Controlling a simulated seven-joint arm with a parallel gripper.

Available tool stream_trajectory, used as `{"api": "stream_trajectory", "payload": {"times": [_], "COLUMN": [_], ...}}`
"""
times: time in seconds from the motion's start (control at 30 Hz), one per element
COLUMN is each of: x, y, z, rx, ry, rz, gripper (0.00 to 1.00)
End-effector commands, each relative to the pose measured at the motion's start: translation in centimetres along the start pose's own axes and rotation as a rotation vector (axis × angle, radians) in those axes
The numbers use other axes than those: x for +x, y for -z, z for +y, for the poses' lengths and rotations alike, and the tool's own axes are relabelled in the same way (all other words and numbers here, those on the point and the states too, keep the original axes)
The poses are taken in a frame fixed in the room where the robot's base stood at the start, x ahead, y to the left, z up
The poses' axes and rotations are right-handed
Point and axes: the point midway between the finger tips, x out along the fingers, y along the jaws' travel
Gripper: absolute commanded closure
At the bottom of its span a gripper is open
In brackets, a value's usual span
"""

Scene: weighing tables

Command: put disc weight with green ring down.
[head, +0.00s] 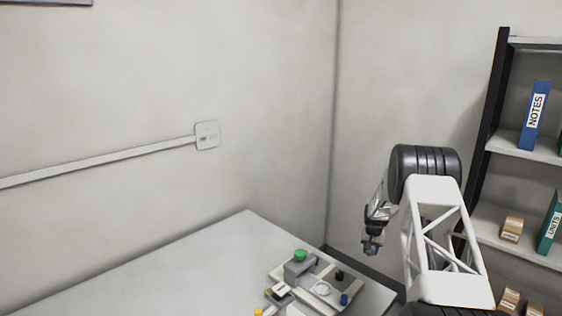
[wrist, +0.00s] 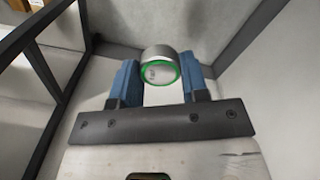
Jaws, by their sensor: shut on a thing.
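The disc weight with green ring (wrist: 160,66) is a grey metal cylinder with a green ring around its face. It sits between the two blue fingers of my gripper (wrist: 160,78) in the wrist view. My gripper is shut on it. In the head view my gripper (head: 371,246) hangs in the air to the right of the table and above its top. The weight is too small there to make out clearly.
The white table (head: 190,265) has a weighing set (head: 322,289) near its right corner, with a green-topped part and small blue, black and yellow pieces. The table's left part is bare. A shelf (head: 520,150) with binders and boxes stands at the right.

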Motion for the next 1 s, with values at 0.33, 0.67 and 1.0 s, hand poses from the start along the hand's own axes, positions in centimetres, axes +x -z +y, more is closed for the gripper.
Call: {"api": "stream_trajectory", "payload": {"times": [0.33, 0.67, 1.0], "x": [6.0, 8.8, 9.0], "y": [-7.4, -11.8, -12.1], "z": [-7.9, -11.8, -12.0], "rx": [-0.198, -0.31, -0.317], "ry": [0.0, 0.0, 0.0], "rz": [-0.002, 0.0, 0.001], "gripper": [0.92, 0.92, 0.92]}}
